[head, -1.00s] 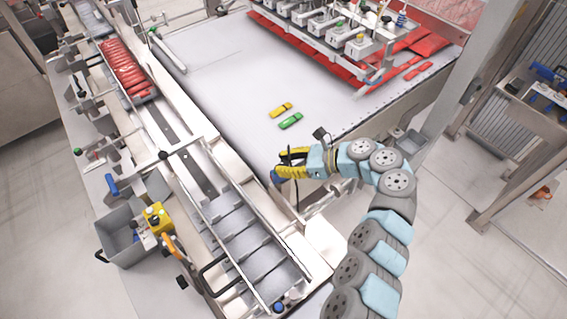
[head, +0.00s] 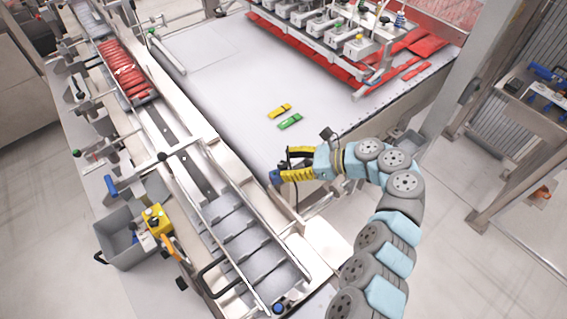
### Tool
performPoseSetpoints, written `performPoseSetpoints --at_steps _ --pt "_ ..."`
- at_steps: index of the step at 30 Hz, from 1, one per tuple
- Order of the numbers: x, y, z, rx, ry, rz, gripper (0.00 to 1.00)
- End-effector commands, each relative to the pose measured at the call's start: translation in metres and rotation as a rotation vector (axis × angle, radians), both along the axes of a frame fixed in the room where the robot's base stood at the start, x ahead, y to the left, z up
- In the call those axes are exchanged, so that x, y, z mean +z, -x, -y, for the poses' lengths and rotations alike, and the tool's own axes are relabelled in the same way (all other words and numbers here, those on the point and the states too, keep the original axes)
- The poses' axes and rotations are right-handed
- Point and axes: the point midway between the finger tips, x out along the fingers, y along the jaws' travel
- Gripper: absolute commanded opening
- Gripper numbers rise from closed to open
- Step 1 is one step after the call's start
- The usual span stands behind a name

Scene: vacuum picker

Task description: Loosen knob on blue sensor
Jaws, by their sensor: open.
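A small blue part (head: 275,176), which may be the blue sensor, sits at the near edge of the white conveyor surface, beside the metal rail. Its knob is too small to make out. My gripper (head: 284,164), with yellow and black fingers, points left toward it from the right. The fingers are apart with nothing visible held between them. The lower fingertip is very close to the blue part; I cannot tell if they touch.
A yellow piece (head: 279,111) and a green piece (head: 290,121) lie on the white surface (head: 220,100). A compartmented metal channel (head: 245,240) runs at the front left. A grey bin (head: 122,245) stands farther left. The picker head (head: 330,30) is at the back.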

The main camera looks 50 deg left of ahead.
Motion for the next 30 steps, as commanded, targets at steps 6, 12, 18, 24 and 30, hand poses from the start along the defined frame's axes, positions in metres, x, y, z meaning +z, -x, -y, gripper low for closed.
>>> performPoseSetpoints --at_steps 6,12,18,24,30 --pt "0.014 -0.021 0.029 -0.002 0.004 0.003 0.59" --pt "0.025 -0.036 0.051 -0.003 0.005 0.002 0.59" --pt "0.033 -0.047 0.066 -0.001 0.002 0.002 0.59" --pt "0.037 -0.053 0.075 -0.002 0.003 0.002 0.59" --pt "0.038 -0.054 0.077 -0.002 0.002 0.001 0.59"
